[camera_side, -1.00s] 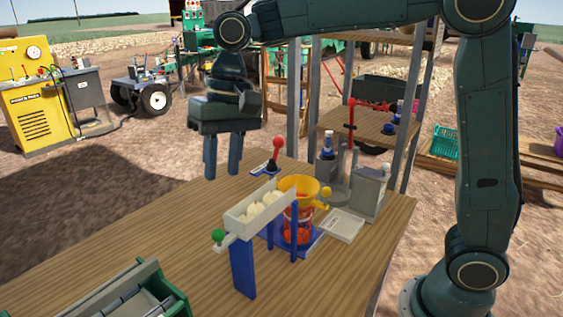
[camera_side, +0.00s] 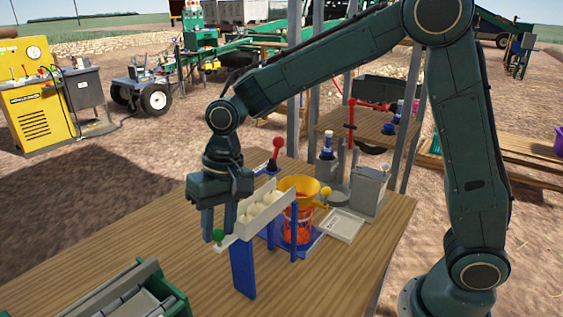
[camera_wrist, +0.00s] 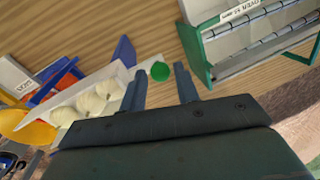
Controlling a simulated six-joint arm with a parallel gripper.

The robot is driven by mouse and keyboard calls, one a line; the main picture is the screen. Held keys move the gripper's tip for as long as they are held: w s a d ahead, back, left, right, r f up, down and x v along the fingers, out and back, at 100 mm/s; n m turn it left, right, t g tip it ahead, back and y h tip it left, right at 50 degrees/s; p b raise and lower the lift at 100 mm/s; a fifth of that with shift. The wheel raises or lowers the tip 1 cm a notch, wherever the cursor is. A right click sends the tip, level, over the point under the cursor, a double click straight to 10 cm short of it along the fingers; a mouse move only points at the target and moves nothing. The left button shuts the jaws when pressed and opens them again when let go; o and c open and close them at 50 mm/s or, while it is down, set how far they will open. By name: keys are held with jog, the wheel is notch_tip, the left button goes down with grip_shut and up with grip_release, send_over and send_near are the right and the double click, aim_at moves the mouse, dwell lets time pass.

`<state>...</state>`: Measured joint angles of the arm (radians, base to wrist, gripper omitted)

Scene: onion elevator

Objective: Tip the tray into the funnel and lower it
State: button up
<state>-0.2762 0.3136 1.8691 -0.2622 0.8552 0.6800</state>
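The white tray (camera_side: 278,203) holds several pale onions (camera_side: 262,208) and rests on a blue stand (camera_side: 243,270). A green knob (camera_side: 218,235) sticks out at its near left end. The yellow funnel (camera_side: 300,186) is at the tray's far right end, above a red-orange container (camera_side: 297,222). My gripper (camera_side: 213,222) points down beside the knob end. In the wrist view its two fingers (camera_wrist: 160,88) are apart, with the green knob (camera_wrist: 160,71) showing between them, beyond the tips. The tray (camera_wrist: 92,96) also shows there; contact with the knob cannot be told.
A green-framed rack with grey rollers (camera_side: 135,295) stands at the near left table edge. A red-knobbed lever (camera_side: 276,150), a grey block (camera_side: 369,191) and a flat pale plate (camera_side: 341,225) surround the funnel. Bare wooden tabletop (camera_side: 150,240) lies to the left.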

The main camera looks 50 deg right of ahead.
jog(key=shift+f, duration=0.15)
grip_shut()
